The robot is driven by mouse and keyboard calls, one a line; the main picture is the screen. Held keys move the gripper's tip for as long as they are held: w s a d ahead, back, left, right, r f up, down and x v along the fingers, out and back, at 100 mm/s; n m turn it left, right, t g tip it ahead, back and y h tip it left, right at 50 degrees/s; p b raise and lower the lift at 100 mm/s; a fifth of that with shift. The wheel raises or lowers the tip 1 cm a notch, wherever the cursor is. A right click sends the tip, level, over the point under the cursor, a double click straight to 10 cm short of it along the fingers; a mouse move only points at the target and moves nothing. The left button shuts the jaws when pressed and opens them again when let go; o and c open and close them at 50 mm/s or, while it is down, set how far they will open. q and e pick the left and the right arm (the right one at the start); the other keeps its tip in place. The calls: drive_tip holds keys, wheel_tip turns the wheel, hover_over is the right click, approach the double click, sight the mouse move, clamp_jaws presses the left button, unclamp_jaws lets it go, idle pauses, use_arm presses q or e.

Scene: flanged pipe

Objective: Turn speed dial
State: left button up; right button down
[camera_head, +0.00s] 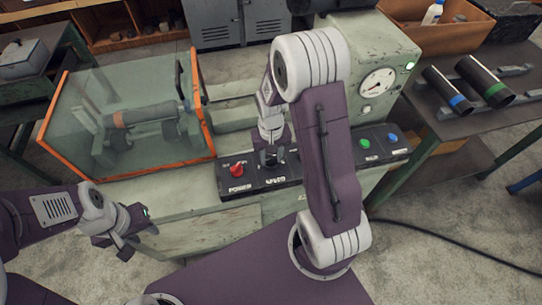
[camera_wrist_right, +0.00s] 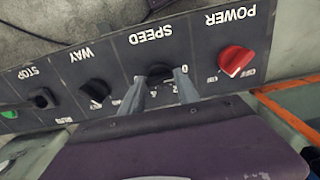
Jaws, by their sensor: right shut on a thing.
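The black SPEED dial (camera_wrist_right: 160,72) is on the dark control panel (camera_wrist_right: 115,50), between the WAY switch and the POWER knob in the right wrist view. My right gripper (camera_wrist_right: 161,92) is shut on the dial, one finger on each side of it. In the head view my right gripper (camera_head: 270,156) comes down over the panel, and its arm and fingers hide most of the dial. My left gripper (camera_head: 135,232) hangs away from the panel at the lower left; its jaw opening is unclear.
The red POWER knob (camera_head: 237,170) sits close beside the SPEED dial. Blue (camera_head: 392,138) and green (camera_head: 364,144) buttons are to the right. A glass guard with an orange frame (camera_head: 128,172) covers the pipe (camera_head: 145,115). A gauge (camera_head: 377,82) stands behind.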

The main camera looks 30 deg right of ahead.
drive_tip(key=shift+r+m, duration=0.1)
drive_tip(key=shift+m, duration=0.2)
drive_tip(key=shift+m+p, duration=0.5)
drive_tip(key=shift+m, duration=0.2)
drive_tip(key=m+p, duration=0.1)
drive_tip(key=m, duration=0.2)
drive_tip(key=m+p, duration=0.1)
drive_tip(key=m, duration=0.2)
drive_tip(key=shift+m+p, duration=0.3)
drive_tip(key=shift+m, duration=0.1)
drive_tip(key=shift+w+m+p, duration=0.1)
drive_tip(key=shift+m+p, duration=0.25)
drive_tip(key=shift+m, duration=1.25)
drive_tip(key=c, duration=0.9)
unclamp_jaws()
